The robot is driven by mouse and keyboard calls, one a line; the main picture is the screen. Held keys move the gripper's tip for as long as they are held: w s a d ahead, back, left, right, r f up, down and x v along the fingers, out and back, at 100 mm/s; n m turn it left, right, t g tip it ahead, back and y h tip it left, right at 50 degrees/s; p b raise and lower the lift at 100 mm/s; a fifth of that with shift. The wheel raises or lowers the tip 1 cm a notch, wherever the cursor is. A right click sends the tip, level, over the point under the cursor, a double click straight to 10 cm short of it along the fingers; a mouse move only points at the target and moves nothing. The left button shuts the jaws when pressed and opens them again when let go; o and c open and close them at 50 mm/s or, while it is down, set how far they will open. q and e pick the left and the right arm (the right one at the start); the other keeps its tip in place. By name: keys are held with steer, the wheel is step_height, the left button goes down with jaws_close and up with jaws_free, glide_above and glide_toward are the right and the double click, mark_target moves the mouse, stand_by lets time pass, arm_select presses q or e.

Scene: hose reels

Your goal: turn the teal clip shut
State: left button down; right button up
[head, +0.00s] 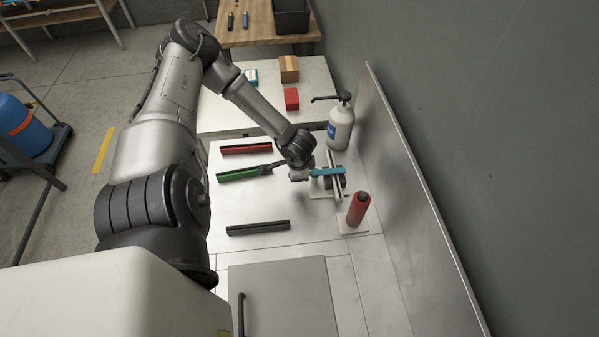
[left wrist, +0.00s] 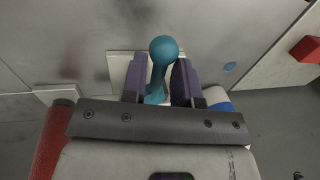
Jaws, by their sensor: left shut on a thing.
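The teal clip (head: 329,171) shows in the head view as a short bar lying roughly level across a grey metal stand (head: 335,189), close to the wall panel. In the left wrist view the teal clip (left wrist: 163,52) has a rounded knob on a stem, standing between the two purple-grey fingers. My left gripper (head: 311,172) is at the left end of the clip and is shut on it; it also shows in the left wrist view (left wrist: 160,82). The lower part of the clip is partly hidden by the gripper. My right gripper is not in view.
A red cylinder (head: 358,208) stands just in front of the stand, and a white pump bottle (head: 341,126) behind it. Red (head: 246,149), green (head: 238,174) and black (head: 258,228) bars lie to the left. The wall panel (head: 410,190) closes off the right side.

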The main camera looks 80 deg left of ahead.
arm_select(q)
steer(key=c, duration=1.1)
jaws_free()
steer(key=shift+a, duration=0.1)
step_height(320, 180, up, 14)
steer(key=d, duration=0.2)
steer(key=shift+s+d+f+p, duration=0.15)
steer(key=shift+d+f+p, duration=0.05)
steer(key=shift+d+p, duration=0.2)
